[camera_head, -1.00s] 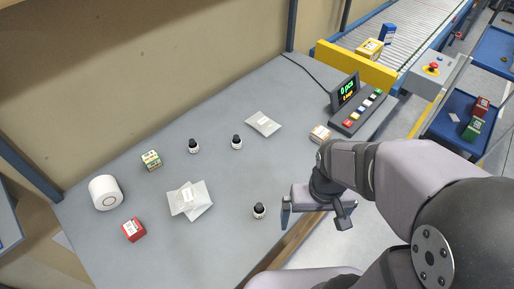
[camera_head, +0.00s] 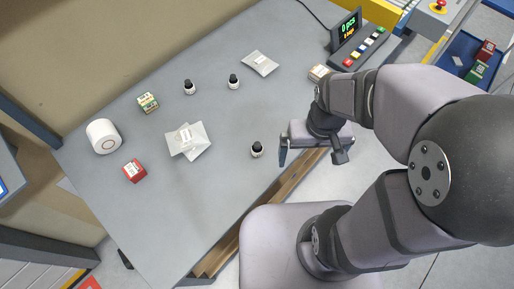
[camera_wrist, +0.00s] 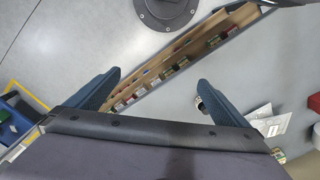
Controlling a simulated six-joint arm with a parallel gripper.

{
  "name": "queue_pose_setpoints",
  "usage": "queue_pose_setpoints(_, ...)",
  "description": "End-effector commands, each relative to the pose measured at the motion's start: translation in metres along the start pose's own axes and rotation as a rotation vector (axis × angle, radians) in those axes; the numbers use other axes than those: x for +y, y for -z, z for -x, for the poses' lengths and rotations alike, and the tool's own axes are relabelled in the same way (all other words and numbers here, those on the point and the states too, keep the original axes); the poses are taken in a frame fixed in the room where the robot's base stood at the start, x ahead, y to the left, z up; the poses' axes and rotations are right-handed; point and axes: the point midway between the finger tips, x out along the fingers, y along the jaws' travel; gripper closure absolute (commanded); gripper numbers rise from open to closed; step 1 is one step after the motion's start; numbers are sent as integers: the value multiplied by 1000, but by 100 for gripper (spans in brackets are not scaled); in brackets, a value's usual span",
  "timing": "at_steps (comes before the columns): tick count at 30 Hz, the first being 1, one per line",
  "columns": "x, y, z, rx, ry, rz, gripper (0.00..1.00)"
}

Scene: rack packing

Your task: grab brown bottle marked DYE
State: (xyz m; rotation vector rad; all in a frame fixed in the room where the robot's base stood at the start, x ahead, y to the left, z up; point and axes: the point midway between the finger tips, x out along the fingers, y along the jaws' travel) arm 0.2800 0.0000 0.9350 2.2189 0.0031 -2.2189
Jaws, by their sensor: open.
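Three small dark bottles with black caps and white labels stand upright on the grey table: a near one (camera_head: 257,150), a back-middle one (camera_head: 234,81) and a back-left one (camera_head: 190,87). Their lettering is too small to read, so I cannot tell which is marked DYE. My gripper (camera_head: 311,155) is open and empty at the table's front edge, just right of the near bottle. In the wrist view, my gripper (camera_wrist: 159,77) has its fingers wide apart, with nothing between them. A bottle (camera_wrist: 200,104) shows partly beside the right finger.
White packets (camera_head: 188,141) lie left of the near bottle, and another (camera_head: 260,63) lies at the back. A red box (camera_head: 135,171), a green-and-white box (camera_head: 148,103) and a white roll (camera_head: 103,136) are at the left. A keypad (camera_head: 364,49) stands at the back right. The table's middle is clear.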

Motion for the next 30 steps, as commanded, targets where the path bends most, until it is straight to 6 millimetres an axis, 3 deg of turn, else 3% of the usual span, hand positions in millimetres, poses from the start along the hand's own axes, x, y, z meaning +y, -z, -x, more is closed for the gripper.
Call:
queue_pose_setpoints(11,0,0,0,0,0,0,0)
queue_pose_setpoints(19,0,0,0,0,0,0,61)
queue_pose_setpoints(30,0,0,2,1,0,0,61)
